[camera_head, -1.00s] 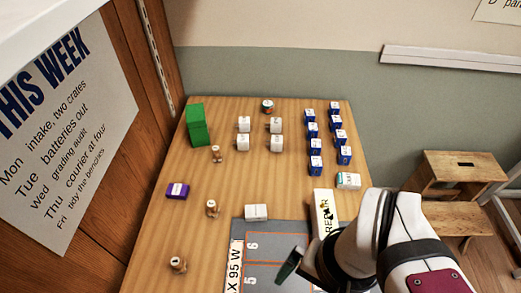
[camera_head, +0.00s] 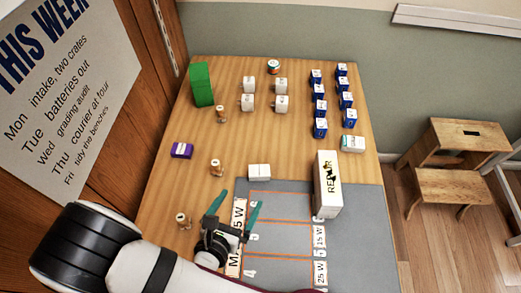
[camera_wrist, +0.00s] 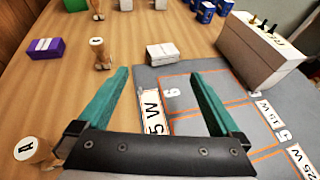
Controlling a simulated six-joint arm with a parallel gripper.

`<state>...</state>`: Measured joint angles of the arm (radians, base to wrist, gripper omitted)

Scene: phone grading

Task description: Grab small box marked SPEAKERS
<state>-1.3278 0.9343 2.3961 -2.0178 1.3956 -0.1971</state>
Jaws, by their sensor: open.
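No box can be read as SPEAKERS at this size. Small boxes in view are a white box (camera_head: 259,171) at the mat's far edge, a purple box (camera_head: 181,150) at the left, a white and teal box (camera_head: 352,144) at the right, and several blue boxes (camera_head: 320,108) further back. My gripper (camera_head: 236,207) is open and empty over the mat's left edge, nearer than the white box. In the wrist view the teal fingers of my gripper (camera_wrist: 158,78) are spread. The white box (camera_wrist: 161,53) lies beyond them, the purple box (camera_wrist: 46,48) to the left.
A long white REPAIR box (camera_head: 328,185) stands on the grey mat (camera_head: 365,225). Wooden stamps (camera_head: 216,167) line the left side. White blocks (camera_head: 281,103), a green box (camera_head: 202,84) and a round tin (camera_head: 273,67) are further back. Bare wood lies mid-table.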

